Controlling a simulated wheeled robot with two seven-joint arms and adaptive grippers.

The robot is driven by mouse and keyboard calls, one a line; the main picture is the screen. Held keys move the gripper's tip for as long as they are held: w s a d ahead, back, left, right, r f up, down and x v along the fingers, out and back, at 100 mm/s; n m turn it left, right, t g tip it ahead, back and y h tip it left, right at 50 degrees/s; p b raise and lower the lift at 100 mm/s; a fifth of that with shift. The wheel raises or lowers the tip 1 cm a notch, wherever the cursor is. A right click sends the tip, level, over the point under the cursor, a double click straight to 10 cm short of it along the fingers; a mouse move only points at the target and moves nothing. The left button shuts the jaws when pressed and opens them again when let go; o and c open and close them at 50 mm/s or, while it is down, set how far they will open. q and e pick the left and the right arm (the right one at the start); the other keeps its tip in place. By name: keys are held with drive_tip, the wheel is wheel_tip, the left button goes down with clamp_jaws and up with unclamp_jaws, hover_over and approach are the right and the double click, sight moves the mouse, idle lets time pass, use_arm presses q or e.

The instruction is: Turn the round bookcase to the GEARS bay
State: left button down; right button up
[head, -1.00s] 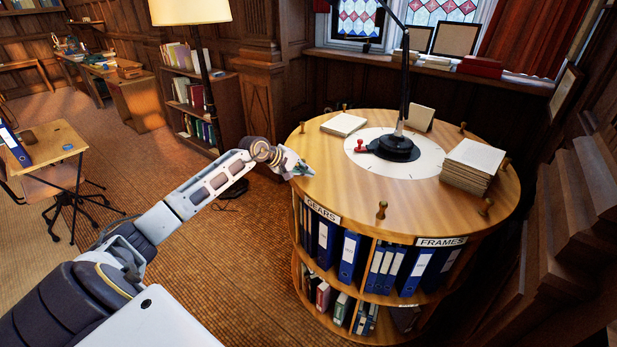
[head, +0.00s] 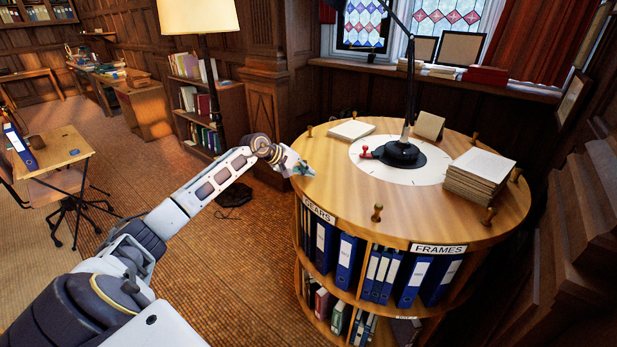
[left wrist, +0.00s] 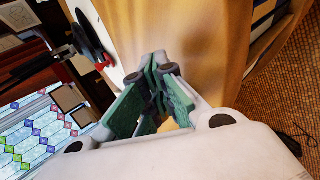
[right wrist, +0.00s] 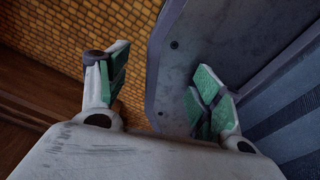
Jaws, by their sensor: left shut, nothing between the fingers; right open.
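The round bookcase (head: 440,216) has a wooden top with several upright pegs around its rim. Its GEARS label (head: 318,209) is on the left side, and its FRAMES label (head: 438,249) faces front right. Binders fill the shelf below them. A white dial (head: 433,170) on top carries a black lamp base (head: 403,154) and a red knob (head: 366,153). My left gripper (head: 303,169) is shut and empty at the left rim, near a peg (head: 309,131); I cannot tell whether it touches. In the left wrist view its fingertips (left wrist: 150,62) meet. My right gripper (right wrist: 163,62) is open and empty.
A book stack (head: 478,180), a flat book (head: 352,130) and a small stand (head: 429,125) are on the top. Wooden steps (head: 570,230) stand close at right. A low bookshelf (head: 205,105) and floor lamp stand behind left.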

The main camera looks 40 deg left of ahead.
use_arm(q)
drive_tip(key=shift+w+a+f+b, duration=0.15)
drive_tip(key=shift+w+a+b, duration=0.4)
drive_tip(key=shift+a, duration=0.45)
drive_tip(key=shift+w+a+b, duration=0.4)
drive_tip(key=shift+a, duration=0.15)
use_arm(e)
drive_tip(key=shift+a+f, duration=0.3)
drive_tip(key=shift+f, duration=0.25)
drive_tip(key=shift+a+f, duration=0.3)
drive_tip(key=shift+f, duration=0.25)
use_arm(q)
drive_tip(key=shift+w+a+m+h+b, duration=0.35)
drive_tip(key=shift+w+a, duration=0.2)
drive_tip(key=shift+a, duration=0.15)
drive_tip(key=shift+w+a+b, duration=0.3)
drive_tip(key=shift+w+a, duration=0.1)
drive_tip(key=shift+a, duration=0.05)
drive_tip(key=shift+w+a+m+b, duration=0.25)
drive_tip(key=shift+w+a+b, duration=0.15)
drive_tip(key=shift+w+a, duration=0.65)
use_arm(e)
drive_tip(key=shift+d+f, duration=0.35)
drive_tip(key=shift+f, duration=0.2)
drive_tip(key=shift+d+f, duration=0.3)
drive_tip(key=shift+f, duration=0.25)
use_arm(q)
drive_tip(key=shift+s, duration=0.1)
